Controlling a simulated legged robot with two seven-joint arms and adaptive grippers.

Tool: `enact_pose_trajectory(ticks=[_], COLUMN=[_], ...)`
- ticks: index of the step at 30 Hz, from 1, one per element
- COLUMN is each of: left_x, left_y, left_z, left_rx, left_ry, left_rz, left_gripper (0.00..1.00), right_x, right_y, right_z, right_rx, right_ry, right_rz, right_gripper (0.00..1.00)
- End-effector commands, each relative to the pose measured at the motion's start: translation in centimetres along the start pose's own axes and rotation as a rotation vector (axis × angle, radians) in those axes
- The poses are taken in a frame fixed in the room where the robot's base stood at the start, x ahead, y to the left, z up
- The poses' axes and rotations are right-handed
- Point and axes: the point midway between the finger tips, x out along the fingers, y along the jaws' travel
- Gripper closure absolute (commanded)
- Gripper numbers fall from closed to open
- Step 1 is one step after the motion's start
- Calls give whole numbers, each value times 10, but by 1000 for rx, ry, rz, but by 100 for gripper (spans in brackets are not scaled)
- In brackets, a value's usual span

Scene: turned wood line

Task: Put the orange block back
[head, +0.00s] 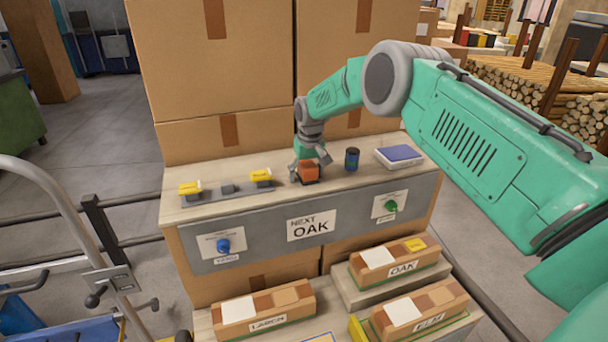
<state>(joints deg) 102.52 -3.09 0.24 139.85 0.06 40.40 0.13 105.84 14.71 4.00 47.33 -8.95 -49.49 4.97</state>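The orange block (309,170) is on the wooden top of the raised bench, right of the yellow pieces, with a dark patch or base under it. My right gripper (309,165) comes down over the block from above, with its grey fingers on either side of it. I cannot tell whether the fingers press on the block or only stand around it, nor whether the block is clear of the surface. My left gripper is not in view.
A grey strip (226,196) with two yellow pieces lies left of the block. A dark blue can (352,159) and a blue-and-white box (399,156) stand close on the right. Tall cardboard boxes (215,70) rise behind. Labelled wood blocks, including OAK (385,268), lie below in front.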

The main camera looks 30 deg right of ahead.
Motion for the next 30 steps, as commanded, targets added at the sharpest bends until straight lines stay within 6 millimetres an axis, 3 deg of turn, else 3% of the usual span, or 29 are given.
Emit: enact_pose_trajectory(ticks=[7, 11, 24, 30], left_x=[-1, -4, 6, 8], left_y=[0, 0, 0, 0], left_z=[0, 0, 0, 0], left_rx=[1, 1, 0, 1], left_ry=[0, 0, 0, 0], left_rz=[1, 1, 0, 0], left_gripper=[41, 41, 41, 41], right_x=[-1, -11, -100, -121], right_y=[0, -2, -1, -1], right_z=[0, -2, -1, -1], right_rx=[1, 1, 0, 0], right_ry=[1, 3, 6, 3], right_rz=[3, 4, 2, 3], right_gripper=[36, 36, 36, 36])
